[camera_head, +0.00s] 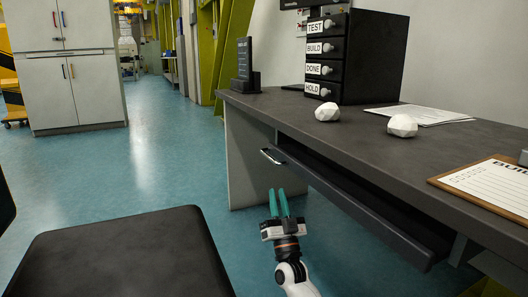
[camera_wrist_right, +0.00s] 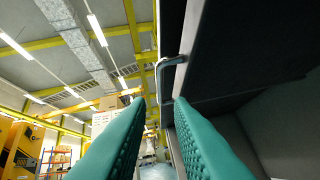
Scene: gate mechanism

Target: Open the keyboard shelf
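The keyboard shelf (camera_head: 360,205) is a long dark panel under the desk top, with a dark gap above it. A small handle (camera_head: 272,156) sits at its far left end. In the right wrist view the handle (camera_wrist_right: 168,75) is a grey hooked bar on the edge of a dark panel, just beyond the fingertips. My right gripper (camera_head: 278,203) is below the handle in the head view, with its two teal fingers pointing up at it. The fingers (camera_wrist_right: 155,105) are apart with nothing between them, and they do not visibly touch the handle. My left gripper is not in view.
The grey desk (camera_head: 330,130) carries two white faceted lumps, papers, a clipboard (camera_head: 485,185) and a black drawer unit (camera_head: 355,55). A black chair seat (camera_head: 120,255) is at the lower left. Blue floor (camera_head: 170,140) is free between the chair and the desk.

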